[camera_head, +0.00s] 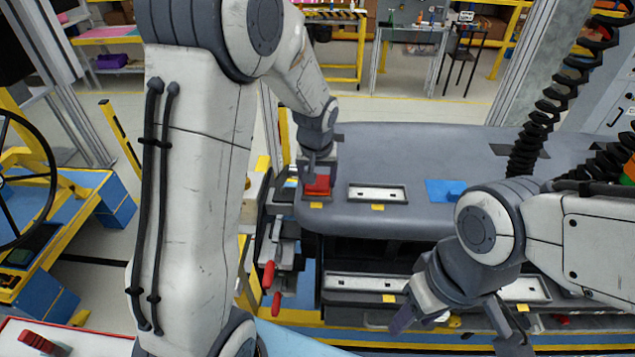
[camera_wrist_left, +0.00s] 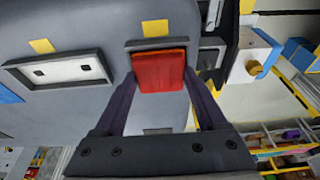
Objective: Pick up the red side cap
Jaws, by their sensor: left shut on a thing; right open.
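The red side cap (camera_head: 318,187) is at the left end of the grey dashboard module (camera_head: 400,160). It also shows in the left wrist view (camera_wrist_left: 160,70) as a red block with a finger on each side. My left gripper (camera_head: 319,176) is shut on it from above; it also shows in the left wrist view (camera_wrist_left: 160,82). The cap still appears to be at its slot on the module; I cannot tell whether it has lifted. My right gripper (camera_head: 457,322) is open and empty, in front of the module at lower right.
A framed white slot (camera_head: 378,194) and a blue piece (camera_head: 452,190) are on the module, right of the cap. Red-handled clamps (camera_head: 268,273) stand at its left end. A tray (camera_head: 85,338) with another red piece is at lower left.

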